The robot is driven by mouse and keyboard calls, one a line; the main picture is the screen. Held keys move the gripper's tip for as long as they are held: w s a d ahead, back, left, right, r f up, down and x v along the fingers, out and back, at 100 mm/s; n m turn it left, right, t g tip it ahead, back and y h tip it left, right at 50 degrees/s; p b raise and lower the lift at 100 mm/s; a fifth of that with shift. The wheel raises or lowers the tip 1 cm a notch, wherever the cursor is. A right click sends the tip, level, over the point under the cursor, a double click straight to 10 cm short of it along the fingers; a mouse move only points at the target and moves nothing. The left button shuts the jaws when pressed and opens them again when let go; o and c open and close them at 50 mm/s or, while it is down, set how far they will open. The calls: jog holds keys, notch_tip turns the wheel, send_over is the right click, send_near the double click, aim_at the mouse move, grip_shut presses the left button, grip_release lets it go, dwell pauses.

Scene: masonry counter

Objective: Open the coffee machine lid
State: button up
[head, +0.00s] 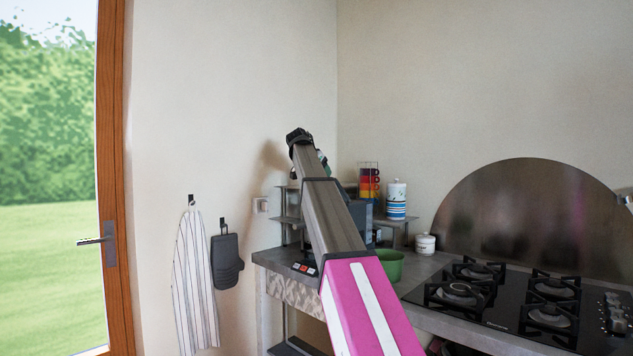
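The coffee machine is mostly hidden behind my arm at the left end of the counter. A low dark front with small red and white buttons (304,269) shows beside my arm and looks like part of it. Its lid cannot be made out. My arm reaches up and away from the bottom of the head view, with its dark wrist end above the shelf height. The gripper's fingers are hidden behind the arm, so neither their opening nor any contact with the machine shows.
A dark boxy appliance (361,217), stacked coloured cups (369,183), a striped canister (396,201), a green bowl (391,264) and a small white jar (425,244) crowd the corner. A gas hob (505,302) lies right. A towel (195,280) and mitt (226,262) hang left.

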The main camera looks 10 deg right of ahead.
jog(key=shift+w+d+r, duration=0.4)
jog(key=shift+r, duration=0.05)
jog(key=w+d+r, duration=0.3)
jog(key=w+d, duration=0.2)
jog(key=d, duration=0.3)
jog(key=shift+w+y, duration=0.3)
jog(key=shift+w, duration=0.05)
jog(key=shift+w+d+f+g+y, duration=0.3)
jog(key=shift+d+g, duration=0.2)
jog(key=shift+d, duration=0.05)
jog(key=shift+w+d+f, duration=0.25)
jog(key=shift+w+d, duration=0.1)
jog(key=shift+d, duration=0.15)
jog(key=o, duration=1.3)
jog(key=shift+f, duration=0.1)
jog(key=shift+s, duration=0.1)
jog(key=v, duration=1.1)
jog(key=shift+w+r, duration=0.2)
jog(key=shift+r, duration=0.1)
